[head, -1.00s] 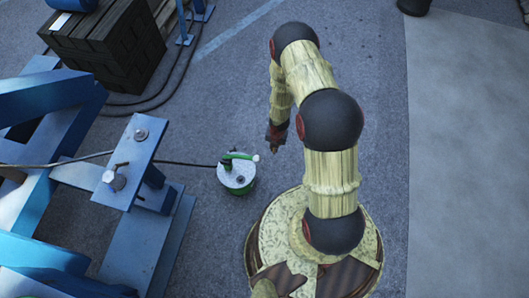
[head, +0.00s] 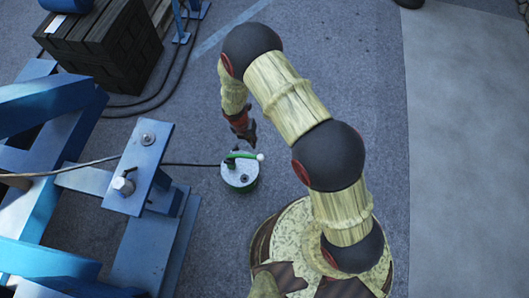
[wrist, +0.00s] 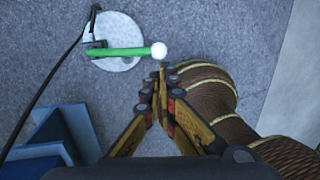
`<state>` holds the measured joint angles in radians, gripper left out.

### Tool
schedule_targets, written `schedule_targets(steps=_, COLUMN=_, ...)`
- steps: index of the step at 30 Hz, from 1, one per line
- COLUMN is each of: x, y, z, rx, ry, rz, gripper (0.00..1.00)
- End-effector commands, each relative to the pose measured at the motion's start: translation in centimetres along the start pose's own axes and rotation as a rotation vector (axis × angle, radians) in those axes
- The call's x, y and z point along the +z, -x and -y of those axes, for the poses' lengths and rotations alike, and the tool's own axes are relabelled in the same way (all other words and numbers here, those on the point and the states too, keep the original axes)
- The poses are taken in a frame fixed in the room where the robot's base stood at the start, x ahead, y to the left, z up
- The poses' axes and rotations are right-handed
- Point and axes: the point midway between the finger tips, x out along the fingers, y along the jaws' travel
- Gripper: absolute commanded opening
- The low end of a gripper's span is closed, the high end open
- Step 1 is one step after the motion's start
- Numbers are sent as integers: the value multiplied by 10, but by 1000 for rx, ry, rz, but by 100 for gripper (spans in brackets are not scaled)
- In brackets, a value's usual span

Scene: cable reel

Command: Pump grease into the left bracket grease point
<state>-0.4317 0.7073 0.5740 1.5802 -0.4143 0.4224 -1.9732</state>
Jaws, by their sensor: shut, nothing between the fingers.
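The grease pump (head: 240,178) is a green bucket with a pale speckled lid, standing on the floor. Its green lever (head: 243,156) ends in a white knob (head: 261,157). In the wrist view the lever (wrist: 118,51) lies across the lid (wrist: 118,64). My gripper (head: 248,142) is above the pump, pointing down, fingers shut and empty. In the wrist view my fingertips (wrist: 160,70) appear just below the knob (wrist: 159,50); I cannot tell whether they touch it. The blue bracket plate (head: 138,165) carries a round fitting (head: 124,185) and a bolt-like one (head: 148,139). I cannot tell which is the grease point.
A dark hose (head: 195,164) runs from the pump left to the bracket. A blue steel frame (head: 50,100) fills the left side. A stack of dark blocks (head: 105,45) stands at the back left. The floor (head: 350,70) right of my arm is clear.

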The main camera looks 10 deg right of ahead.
Motion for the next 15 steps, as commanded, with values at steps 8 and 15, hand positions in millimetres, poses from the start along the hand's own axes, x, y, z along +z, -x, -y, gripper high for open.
schedule_targets(steps=8, x=-1, y=1, z=-1, rx=-1, ry=2, rz=0, gripper=0)
schedule_targets(steps=15, x=-2, y=-11, z=-1, rx=-2, ry=1, rz=-2, gripper=0)
